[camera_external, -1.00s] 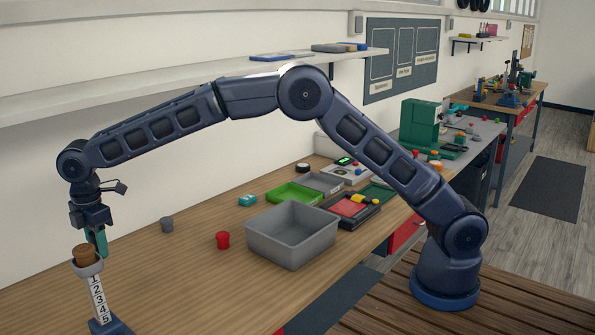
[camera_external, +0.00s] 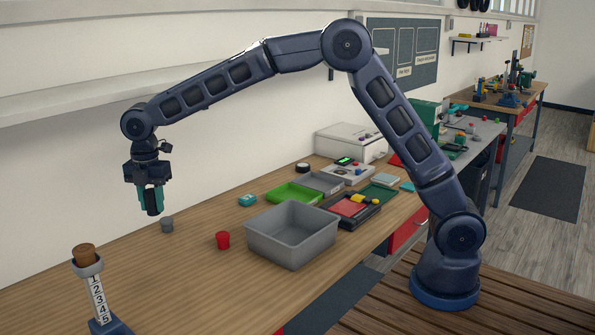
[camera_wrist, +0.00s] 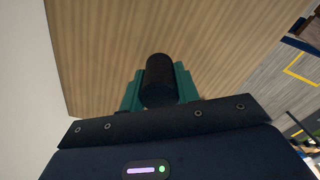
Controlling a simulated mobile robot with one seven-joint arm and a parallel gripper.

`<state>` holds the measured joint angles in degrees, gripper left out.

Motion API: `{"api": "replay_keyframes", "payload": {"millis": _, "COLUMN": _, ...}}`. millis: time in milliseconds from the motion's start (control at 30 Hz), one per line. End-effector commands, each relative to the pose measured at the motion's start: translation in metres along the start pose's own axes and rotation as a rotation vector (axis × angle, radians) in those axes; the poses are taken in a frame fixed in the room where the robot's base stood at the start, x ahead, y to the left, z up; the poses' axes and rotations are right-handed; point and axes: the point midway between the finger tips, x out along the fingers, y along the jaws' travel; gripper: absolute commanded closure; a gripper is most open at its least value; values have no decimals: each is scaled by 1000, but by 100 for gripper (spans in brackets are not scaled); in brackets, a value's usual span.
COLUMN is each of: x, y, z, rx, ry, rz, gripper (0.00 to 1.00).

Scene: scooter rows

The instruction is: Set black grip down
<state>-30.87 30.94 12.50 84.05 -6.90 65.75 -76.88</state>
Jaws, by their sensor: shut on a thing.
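The black grip (camera_external: 152,203) is a dark cylinder held between the green fingers of my gripper (camera_external: 150,197), above the wooden bench near its back edge. In the wrist view the black grip (camera_wrist: 159,80) sits between the two green fingertips (camera_wrist: 160,88), with bare wood behind it. My gripper is shut on it and points down. The grip hangs clear of the bench top.
A numbered stand (camera_external: 98,300) with a brown top (camera_external: 85,253) is front left.

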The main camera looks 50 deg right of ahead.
Motion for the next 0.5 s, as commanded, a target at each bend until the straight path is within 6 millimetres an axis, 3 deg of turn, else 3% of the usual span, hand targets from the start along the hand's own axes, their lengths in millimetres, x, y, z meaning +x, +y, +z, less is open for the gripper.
{"api": "replay_keyframes", "payload": {"millis": 233, "x": 15, "y": -12, "z": 12, "rx": -47, "ry": -2, "rz": -2, "gripper": 91}}
{"api": "replay_keyframes", "payload": {"millis": 500, "x": 73, "y": -12, "z": 12, "rx": -46, "ry": -2, "rz": -4, "gripper": 91}}
